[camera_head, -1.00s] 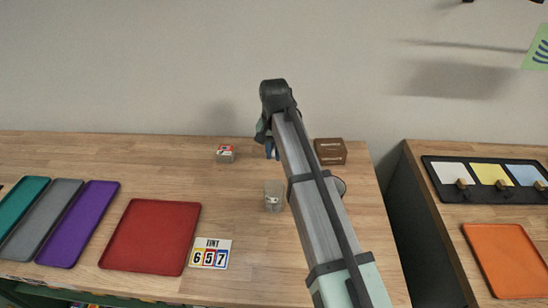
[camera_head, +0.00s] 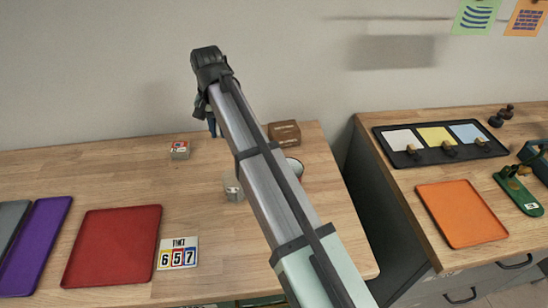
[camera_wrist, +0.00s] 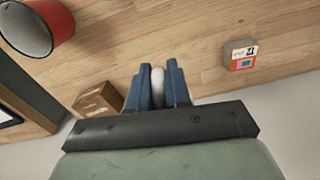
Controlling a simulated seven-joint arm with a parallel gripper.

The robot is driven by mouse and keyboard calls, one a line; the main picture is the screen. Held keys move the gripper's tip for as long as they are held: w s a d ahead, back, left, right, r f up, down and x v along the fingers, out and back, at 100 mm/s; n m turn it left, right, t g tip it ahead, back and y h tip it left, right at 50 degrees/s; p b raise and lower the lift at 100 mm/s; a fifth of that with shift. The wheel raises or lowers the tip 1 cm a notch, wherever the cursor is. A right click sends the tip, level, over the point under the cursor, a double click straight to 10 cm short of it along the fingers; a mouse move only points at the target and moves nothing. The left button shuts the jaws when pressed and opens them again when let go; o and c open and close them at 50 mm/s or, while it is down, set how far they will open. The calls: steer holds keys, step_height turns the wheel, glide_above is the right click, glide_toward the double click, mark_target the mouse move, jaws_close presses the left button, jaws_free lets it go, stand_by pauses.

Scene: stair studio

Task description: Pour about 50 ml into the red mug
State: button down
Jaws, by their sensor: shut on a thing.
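The red mug (camera_wrist: 28,28) shows at the top left of the wrist view, with a dark rim and pale inside. In the head view it (camera_head: 295,165) is partly hidden behind my arm, on the wooden table. My gripper (camera_wrist: 158,88) has blue fingers shut on a whitish, rounded thing (camera_wrist: 157,78); only a narrow part of it shows, so I cannot tell what it is. In the head view my gripper (camera_head: 211,127) is near the wall, at the back of the table, away from the mug. The held thing is not clear there.
A brown box (camera_head: 284,131) stands behind the mug. A small labelled block (camera_head: 180,149) sits left of my gripper. A greyish clear block (camera_head: 232,187) stands beside my arm. A red tray (camera_head: 112,245) and a number card (camera_head: 178,254) lie front left. A gap separates the right-hand table.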

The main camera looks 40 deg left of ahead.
steer(key=s+d+m, duration=0.3)
steer(key=s+m, duration=0.2)
steer(key=m, duration=1.3)
steer(key=shift+d, duration=0.4)
steer(key=shift+w+d+r, duration=0.1)
